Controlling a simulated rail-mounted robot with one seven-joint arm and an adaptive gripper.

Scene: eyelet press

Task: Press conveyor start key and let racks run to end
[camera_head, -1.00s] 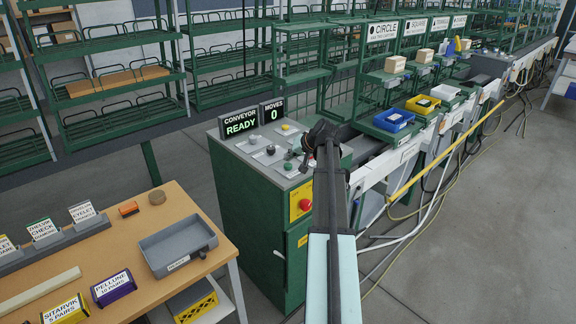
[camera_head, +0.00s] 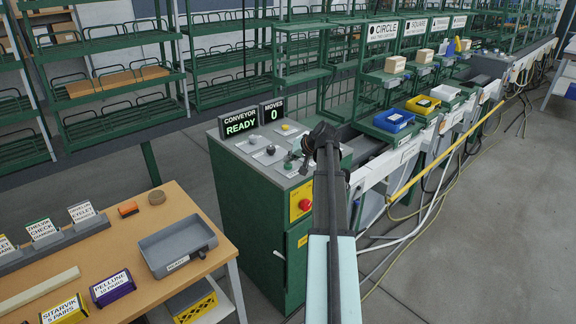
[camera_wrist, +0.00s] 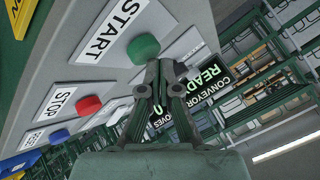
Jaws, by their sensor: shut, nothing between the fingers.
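The green start key (camera_wrist: 143,47) sits beside its START label (camera_wrist: 113,30) on the grey console panel in the wrist view. My gripper (camera_wrist: 165,68) is shut and empty, its tips beside the key; I cannot tell whether they touch it. In the head view my gripper (camera_head: 303,165) is over the right side of the console top (camera_head: 236,146), small and partly hidden by my arm. The conveyor display (camera_head: 240,124) reads READY and the moves display (camera_head: 272,111) reads 0. Green wire racks (camera_head: 115,90) stand behind the console.
A red stop key (camera_wrist: 88,106) and a blue key (camera_wrist: 59,137) line the same panel. A red emergency knob (camera_head: 305,204) is on the cabinet's side. Blue (camera_head: 393,120) and yellow (camera_head: 423,104) bins stand right. A wooden table (camera_head: 130,240) with a grey tray (camera_head: 177,247) stands left.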

